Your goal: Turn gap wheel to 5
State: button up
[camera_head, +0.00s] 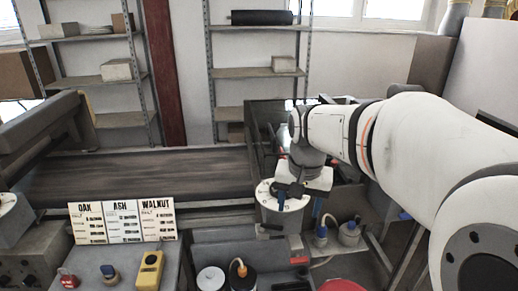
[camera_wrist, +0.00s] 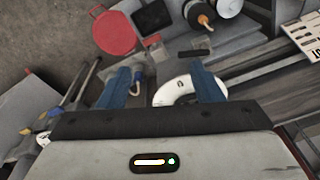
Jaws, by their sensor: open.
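The gap wheel appears as a white round dial (camera_head: 268,190) with dark marks on its rim, atop a white drum beside the conveyor. My gripper (camera_head: 291,197) is over the dial in the head view and covers part of it. In the wrist view my gripper (camera_wrist: 163,78) shows two blue fingers spread apart with nothing held between them. The white dial (camera_wrist: 172,92) lies beyond and partly between the fingers there, its near part hidden by the gripper body. I cannot read the dial's setting or tell whether a finger touches it.
The dark conveyor belt (camera_head: 140,175) runs left of the dial. Cards marked OAK, ASH and WALNUT (camera_head: 122,221) stand at the front left, near a yellow control box (camera_head: 149,270). A red round thing (camera_wrist: 114,34) shows at the wrist view's upper left.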

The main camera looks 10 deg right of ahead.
jog(key=w+r+m+p, duration=0.1)
jog(key=w, duration=0.4)
jog(key=w+r+m+g+p, duration=0.1)
jog(key=w+r+m, duration=0.1)
jog(key=w, duration=0.3)
jog(key=w+r+m+p, duration=0.2)
jog(key=w, duration=0.3)
jog(key=shift+w, duration=0.15)
jog(key=shift+w+f, duration=0.1)
jog(key=shift+f, duration=0.05)
notch_tip(320, 180, down, 7)
jog(key=shift+f+p, duration=0.2)
jog(key=shift+p, duration=0.25)
jog(key=shift+c, duration=0.6)
jog(key=c, duration=0.9)
jog(key=shift+o, duration=0.2)
